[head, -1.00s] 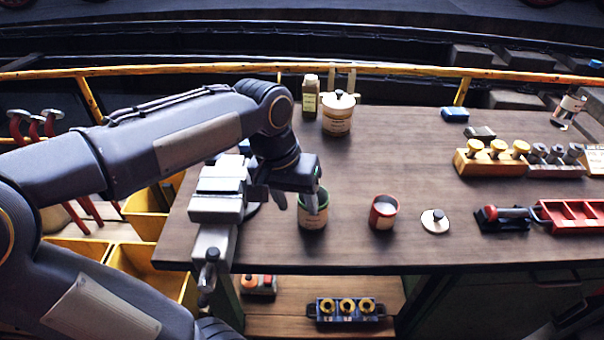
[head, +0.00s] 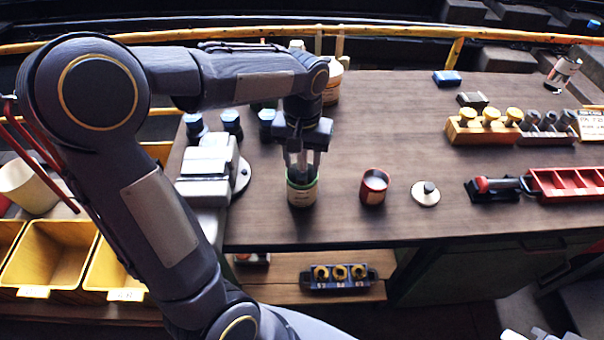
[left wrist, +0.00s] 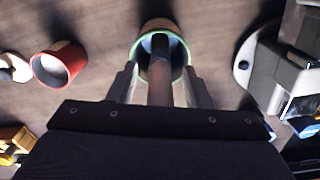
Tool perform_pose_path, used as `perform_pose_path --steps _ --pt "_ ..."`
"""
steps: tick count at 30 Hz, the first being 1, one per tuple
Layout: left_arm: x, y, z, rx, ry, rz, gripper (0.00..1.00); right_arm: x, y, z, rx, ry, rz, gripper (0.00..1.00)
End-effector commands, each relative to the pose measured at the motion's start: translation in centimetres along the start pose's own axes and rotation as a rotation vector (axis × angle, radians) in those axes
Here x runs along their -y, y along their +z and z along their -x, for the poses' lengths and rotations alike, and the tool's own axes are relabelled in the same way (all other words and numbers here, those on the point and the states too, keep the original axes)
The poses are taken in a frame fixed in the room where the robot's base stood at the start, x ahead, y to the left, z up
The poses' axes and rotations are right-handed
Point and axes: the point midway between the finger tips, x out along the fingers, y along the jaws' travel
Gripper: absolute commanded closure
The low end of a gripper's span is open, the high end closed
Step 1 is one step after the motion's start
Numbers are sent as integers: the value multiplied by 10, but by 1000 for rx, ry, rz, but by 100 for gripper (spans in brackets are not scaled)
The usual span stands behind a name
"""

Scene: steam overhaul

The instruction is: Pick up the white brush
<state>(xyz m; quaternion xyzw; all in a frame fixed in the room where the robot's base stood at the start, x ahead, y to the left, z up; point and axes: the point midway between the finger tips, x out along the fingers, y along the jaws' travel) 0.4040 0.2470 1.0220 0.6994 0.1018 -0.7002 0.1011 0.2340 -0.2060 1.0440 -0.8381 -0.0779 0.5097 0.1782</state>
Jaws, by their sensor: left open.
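A green-rimmed can (head: 302,193) stands on the bench right of the grey vise. It also shows in the left wrist view (left wrist: 149,28). A slim handle (left wrist: 159,80), probably the brush's, rises from this can towards the wrist camera. Its far part looks dark and its near part pale pinkish; its bristles are hidden. My left gripper (head: 302,168) points down just above the can. It is open, and in the left wrist view its fingers (left wrist: 160,88) stand on either side of the handle. I cannot see a grip on it.
A red can (head: 374,188) and a round lid (head: 425,194) are right of the green-rimmed can. The vise (head: 207,170) stands close on its left. A red tray (head: 570,184) and a yellow block with knobs (head: 480,132) are farther right. The middle back of the bench is clear.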

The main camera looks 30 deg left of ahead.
Motion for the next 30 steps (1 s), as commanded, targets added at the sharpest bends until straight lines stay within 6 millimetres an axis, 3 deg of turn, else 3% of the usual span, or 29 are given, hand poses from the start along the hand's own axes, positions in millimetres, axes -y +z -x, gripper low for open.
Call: perform_pose_path --steps 7,17,26,30 --pt "0 0 -2 -1 1 1 56 0 0 0 0 0 0 100" --pt "0 0 -1 -1 1 0 99 0 0 0 0 0 0 100" --pt "0 0 2 -2 2 0 100 0 0 0 0 0 0 100" --pt "0 -1 20 -7 4 0 100 0 0 0 0 0 0 100"
